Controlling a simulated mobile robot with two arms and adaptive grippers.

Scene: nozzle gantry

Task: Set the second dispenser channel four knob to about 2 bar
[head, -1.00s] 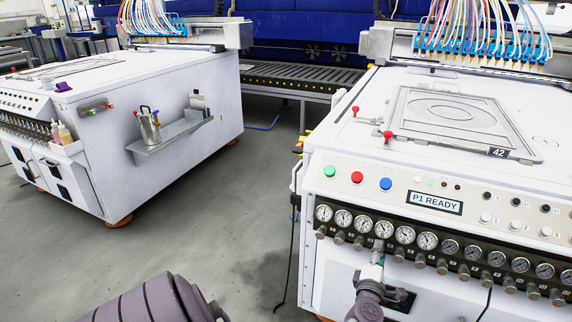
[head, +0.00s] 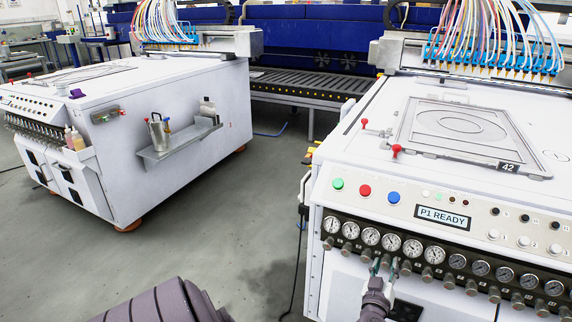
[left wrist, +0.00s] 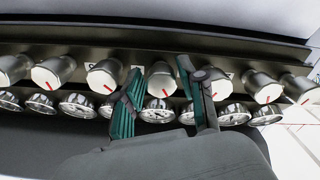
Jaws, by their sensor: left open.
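The right-hand dispenser (head: 345,285) has a row of gauges with knobs below them on its front. The fourth knob from the left lies at my left gripper (head: 384,266), and the fingers partly hide it. The fourth gauge (head: 391,242) is above it; its reading is too small to tell. In the left wrist view, my left gripper (left wrist: 160,84) is open, with one green-padded finger on each side of a silver knob (left wrist: 161,79) with a red mark. I cannot tell whether the fingers touch it. That knob's gauge (left wrist: 157,111) is partly visible. My right gripper is not in view.
Neighbouring knobs (left wrist: 105,76) stand close on both sides. The dispenser's display (head: 443,217) reads P1 READY. Another similar dispenser (head: 160,100) stands at the left, with clear floor between them.

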